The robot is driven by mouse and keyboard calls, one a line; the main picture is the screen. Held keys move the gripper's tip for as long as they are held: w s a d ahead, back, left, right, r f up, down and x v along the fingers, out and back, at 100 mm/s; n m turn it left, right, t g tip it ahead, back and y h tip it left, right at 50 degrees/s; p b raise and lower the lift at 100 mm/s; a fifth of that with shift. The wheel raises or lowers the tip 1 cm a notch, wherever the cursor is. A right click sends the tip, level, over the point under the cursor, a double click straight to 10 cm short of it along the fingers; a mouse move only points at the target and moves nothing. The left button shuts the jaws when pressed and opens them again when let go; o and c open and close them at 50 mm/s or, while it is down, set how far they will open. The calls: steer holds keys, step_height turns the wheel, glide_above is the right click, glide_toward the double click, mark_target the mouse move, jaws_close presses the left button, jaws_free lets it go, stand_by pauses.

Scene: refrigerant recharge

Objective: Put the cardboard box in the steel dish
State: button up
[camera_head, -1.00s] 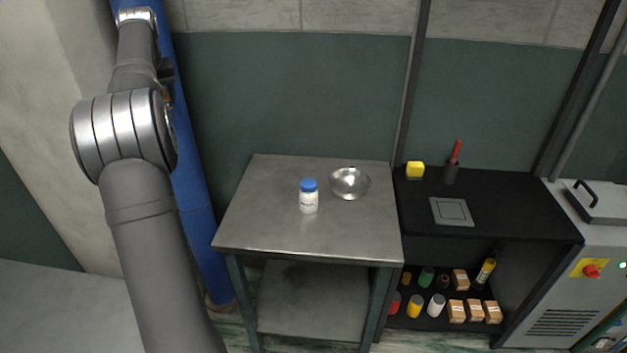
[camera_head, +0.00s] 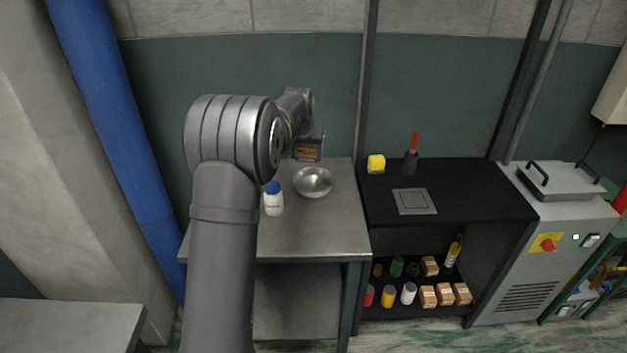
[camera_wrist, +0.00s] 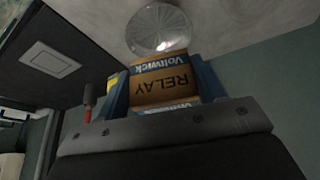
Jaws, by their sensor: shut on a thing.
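The cardboard box (camera_head: 308,153), brown with blue bands and "RELAY" lettering, is held by my gripper (camera_head: 311,140) just behind the dish in the head view. In the wrist view, the box (camera_wrist: 162,88) sits between the two blue fingers of my gripper (camera_wrist: 163,82), which is shut on it. The steel dish (camera_head: 313,183) is a round shiny bowl on the metal table. It looks empty. In the wrist view, the dish (camera_wrist: 158,28) shows beyond the box, apart from it as far as I can tell.
A white bottle with a blue lid (camera_head: 273,201) stands left of the dish, close to my arm. The metal table (camera_head: 315,235) is clear in front. A black bench (camera_head: 465,190) to the right holds a yellow block (camera_head: 376,164) and a red-handled tool in a holder (camera_head: 411,158).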

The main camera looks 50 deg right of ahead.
steer(key=s+d+f+m, duration=0.2)
steer(key=s+d+f, duration=0.25)
steer(key=s, duration=0.45)
glide_above(311, 189)
steer(key=a, duration=0.2)
steer(key=shift+g, duration=0.3)
steer(key=f, duration=0.6)
steer(key=shift+s+d+f, duration=0.1)
steer(key=shift+s+d, duration=0.05)
steer(key=shift+s, duration=0.25)
steer(key=shift+f, duration=1.95)
steer(key=shift+f, duration=0.1)
steer(key=o, duration=0.7)
steer(key=shift+f, duration=0.1)
steer(key=shift+c, duration=0.2)
steer(key=shift+o, duration=0.5)
